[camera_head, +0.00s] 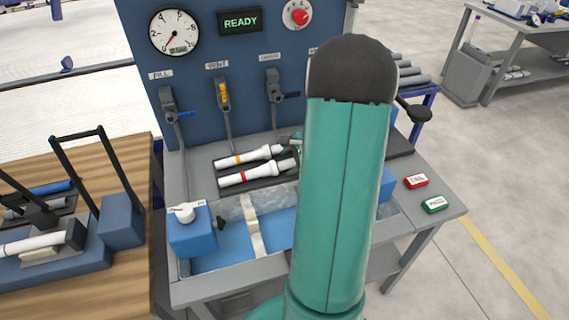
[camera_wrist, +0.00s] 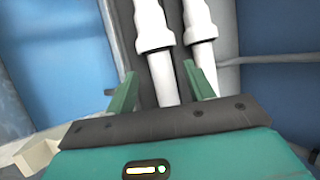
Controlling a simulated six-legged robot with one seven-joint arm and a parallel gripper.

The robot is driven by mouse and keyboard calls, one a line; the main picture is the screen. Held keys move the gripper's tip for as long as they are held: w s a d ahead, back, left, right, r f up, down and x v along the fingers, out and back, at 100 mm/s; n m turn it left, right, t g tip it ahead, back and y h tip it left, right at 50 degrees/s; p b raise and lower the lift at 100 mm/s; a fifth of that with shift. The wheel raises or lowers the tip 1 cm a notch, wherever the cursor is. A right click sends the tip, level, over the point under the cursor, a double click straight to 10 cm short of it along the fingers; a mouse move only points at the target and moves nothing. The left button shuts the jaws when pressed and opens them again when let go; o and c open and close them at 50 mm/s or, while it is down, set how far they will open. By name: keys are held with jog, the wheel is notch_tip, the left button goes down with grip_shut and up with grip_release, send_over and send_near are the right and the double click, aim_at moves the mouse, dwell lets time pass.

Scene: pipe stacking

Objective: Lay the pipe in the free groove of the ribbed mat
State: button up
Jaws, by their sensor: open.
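In the wrist view, the left pipe (camera_wrist: 154,35) passes between the fingers of my open gripper (camera_wrist: 159,72). The right finger is near the gap to the right pipe (camera_wrist: 198,25). I cannot tell whether either finger touches a pipe. In the head view my gripper is mostly hidden, with green parts showing at the pipes' right ends.
A blue-floored trough (camera_head: 219,256) and a blue block with a white knob (camera_head: 185,213) are in front of the mat. A panel with levers (camera_head: 169,98) stands behind. Another white pipe (camera_head: 36,244) rests on a blue holder on the left wooden table. Red and green buttons (camera_head: 434,204) are at right.

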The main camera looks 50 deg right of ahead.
jog(key=v, duration=1)
jog(key=shift+d+r, duration=0.1)
jog(key=shift+r, duration=0.05)
jog(key=w+a+r+n+g, duration=0.15)
jog(key=a+r+n, duration=0.35)
jog(key=a, duration=0.6)
jog(key=w+a+r+n, duration=0.2)
jog(key=a+r+n, duration=0.25)
jog(key=a, duration=0.55)
jog(key=s+a+r+n, duration=0.2)
jog(key=s+a+n, duration=0.2)
jog(key=a+n, duration=0.2)
jog(key=s+a+r+n+h, duration=0.1)
jog(key=s+a+r+n, duration=0.2)
jog(key=a, duration=0.7)
jog(key=shift+s+a+r+n, duration=0.2)
jog(key=shift+s+a+n, duration=0.2)
jog(key=shift+s+n, duration=1.3)
jog(key=shift+w+n, duration=0.35)
